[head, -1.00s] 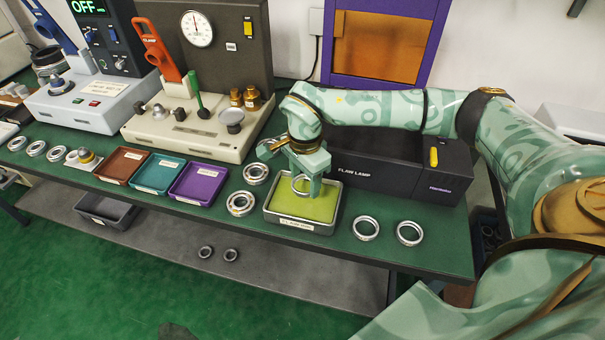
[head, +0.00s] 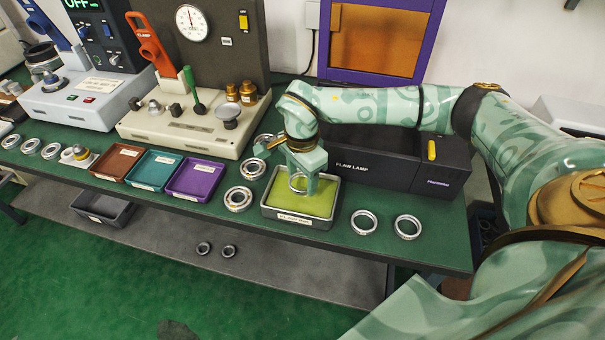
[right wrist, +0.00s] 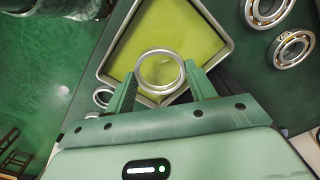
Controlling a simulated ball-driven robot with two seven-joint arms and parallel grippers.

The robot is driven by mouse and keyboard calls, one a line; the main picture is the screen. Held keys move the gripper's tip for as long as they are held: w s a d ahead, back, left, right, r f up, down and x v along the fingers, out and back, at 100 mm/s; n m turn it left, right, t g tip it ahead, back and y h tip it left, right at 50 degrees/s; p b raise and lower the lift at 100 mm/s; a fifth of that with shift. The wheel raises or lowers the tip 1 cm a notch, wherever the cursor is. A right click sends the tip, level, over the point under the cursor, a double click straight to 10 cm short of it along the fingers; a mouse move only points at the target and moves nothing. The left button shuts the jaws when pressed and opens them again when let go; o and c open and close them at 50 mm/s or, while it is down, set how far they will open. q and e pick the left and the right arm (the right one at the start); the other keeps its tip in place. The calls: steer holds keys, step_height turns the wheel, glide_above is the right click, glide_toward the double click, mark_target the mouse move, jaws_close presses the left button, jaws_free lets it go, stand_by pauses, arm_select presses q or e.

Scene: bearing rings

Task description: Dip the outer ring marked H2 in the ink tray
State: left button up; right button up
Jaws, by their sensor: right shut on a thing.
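My right gripper (head: 303,184) is shut on a shiny metal ring (head: 292,186), holding it over the ink tray. In the right wrist view the ring (right wrist: 160,52) sits between the two fingertips (right wrist: 163,76). No H2 mark is legible on it. The ink tray (head: 262,210) is a grey shallow box with a yellow-green inside and a small label on its front. In the right wrist view the tray rim (right wrist: 118,35) surrounds the area beneath the ring. I cannot tell whether the ring touches the green surface. My left gripper is not in view.
Two plain rings (head: 364,236) lie right of the tray; bearings (head: 238,208) lie left of it. Purple (head: 193,197), teal (head: 152,185) and brown (head: 117,177) trays stand further left. The black flaw lamp box (head: 400,180) is behind. The table's front edge is close.

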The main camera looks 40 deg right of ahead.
mark_target(302, 201)
steer(key=shift+p, duration=0.3)
stand_by(0.5)
steer(key=shift+f+b, duration=1.1)
steer(key=shift+f, duration=1.8)
stand_by(1.5)
step_height(302, 201, up, 9)
steer(key=p, duration=0.7)
steer(key=shift+f, duration=0.15)
steer(key=shift+f, duration=0.1)
stand_by(1.0)
